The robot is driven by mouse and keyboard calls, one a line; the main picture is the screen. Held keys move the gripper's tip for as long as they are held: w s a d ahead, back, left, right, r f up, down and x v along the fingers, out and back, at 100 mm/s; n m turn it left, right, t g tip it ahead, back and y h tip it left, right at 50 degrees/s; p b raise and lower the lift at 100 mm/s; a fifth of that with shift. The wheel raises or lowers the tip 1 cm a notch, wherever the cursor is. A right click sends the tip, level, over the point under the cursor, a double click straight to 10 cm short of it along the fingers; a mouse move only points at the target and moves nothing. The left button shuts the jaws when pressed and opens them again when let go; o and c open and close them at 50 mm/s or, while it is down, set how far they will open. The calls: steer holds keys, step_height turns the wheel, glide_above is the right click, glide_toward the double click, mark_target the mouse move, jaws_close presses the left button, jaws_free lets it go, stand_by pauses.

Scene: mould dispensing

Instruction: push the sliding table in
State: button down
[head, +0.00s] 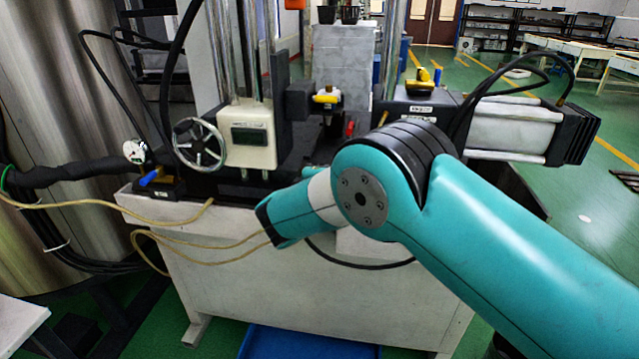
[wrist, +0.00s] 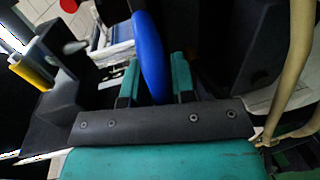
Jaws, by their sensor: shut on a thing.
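In the wrist view my gripper (wrist: 156,66) has its two teal fingers on either side of a long blue handle (wrist: 149,38). The fingers are shut on the handle, which stands up between them and reaches past their tips. In the head view my teal arm crosses in front of the machine and the gripper itself is hidden. The sliding table is mostly hidden behind my arm in the head view, and I cannot tell its exact position.
The machine has a handwheel (head: 198,144), a white box with a display (head: 249,137) and a large cylinder (head: 508,127) at the right. Black hoses and tan cables hang at the left. In the wrist view a dark bracket with a yellow part (wrist: 30,73) is at the left.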

steer(key=shift+d+f, duration=0.1)
steer(key=shift+f, duration=0.35)
steer(key=c, duration=1.1)
jaws_free()
steer(key=shift+w, duration=0.1)
steer(key=shift+r, duration=0.1)
steer(key=shift+r, duration=0.1)
steer(key=b+v, duration=0.2)
steer(key=v, duration=1.5)
steer(key=shift+r, duration=0.1)
